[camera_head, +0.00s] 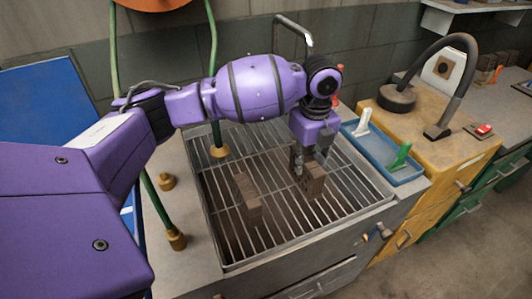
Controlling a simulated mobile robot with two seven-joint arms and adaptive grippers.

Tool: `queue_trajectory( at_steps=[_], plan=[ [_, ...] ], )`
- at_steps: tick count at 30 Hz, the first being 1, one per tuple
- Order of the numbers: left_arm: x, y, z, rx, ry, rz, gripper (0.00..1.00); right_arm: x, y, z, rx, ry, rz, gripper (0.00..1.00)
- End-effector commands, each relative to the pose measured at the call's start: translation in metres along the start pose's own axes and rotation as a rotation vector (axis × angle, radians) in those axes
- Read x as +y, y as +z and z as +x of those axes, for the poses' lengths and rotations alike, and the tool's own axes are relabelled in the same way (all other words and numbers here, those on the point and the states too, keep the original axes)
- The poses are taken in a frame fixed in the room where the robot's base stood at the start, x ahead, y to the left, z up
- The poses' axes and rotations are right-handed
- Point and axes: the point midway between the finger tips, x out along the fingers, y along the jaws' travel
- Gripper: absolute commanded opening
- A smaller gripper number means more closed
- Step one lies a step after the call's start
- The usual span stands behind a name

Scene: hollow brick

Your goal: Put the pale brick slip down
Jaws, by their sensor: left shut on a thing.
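My left gripper (309,163) points down over the barred metal grate (285,223) of the sink-like basin. It is shut on a grey-brown brick piece (315,181), which I take to be the pale brick slip, though it looks more brown than pale here. The gripper partly hides its upper part. Its lower end is close to the bars, and I cannot tell whether it touches them. A second brown brick piece (248,200) stands on the grate to the left, apart from the gripper. My right gripper is not in view.
A blue tray (376,153) with a white-handled tool (362,122) and a green-handled tool (400,157) lies right of the basin. A dark curved hose or lamp (440,118) stands on the yellow cabinet. Green posts rise left of the basin. The front of the grate is clear.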

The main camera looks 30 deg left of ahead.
Motion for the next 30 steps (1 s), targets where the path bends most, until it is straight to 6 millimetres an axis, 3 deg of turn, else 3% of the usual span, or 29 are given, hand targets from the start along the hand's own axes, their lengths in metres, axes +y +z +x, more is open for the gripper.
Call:
queue_trajectory(
  at_steps=[3, 9, 18, 30],
  plan=[
    [-0.012, 0.011, 0.018, 0.0, -0.001, -0.001, 0.0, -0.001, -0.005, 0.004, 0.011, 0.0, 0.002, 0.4],
    [-0.02, 0.018, 0.029, -0.001, -0.004, 0.001, 0.0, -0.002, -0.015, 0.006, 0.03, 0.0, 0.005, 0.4],
    [-0.022, 0.021, 0.063, 0.0, -0.002, -0.001, 0.0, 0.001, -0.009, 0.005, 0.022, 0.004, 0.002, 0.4],
    [-0.022, 0.021, 0.069, -0.001, -0.004, 0.0, 0.0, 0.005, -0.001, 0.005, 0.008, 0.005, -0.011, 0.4]
  ],
)
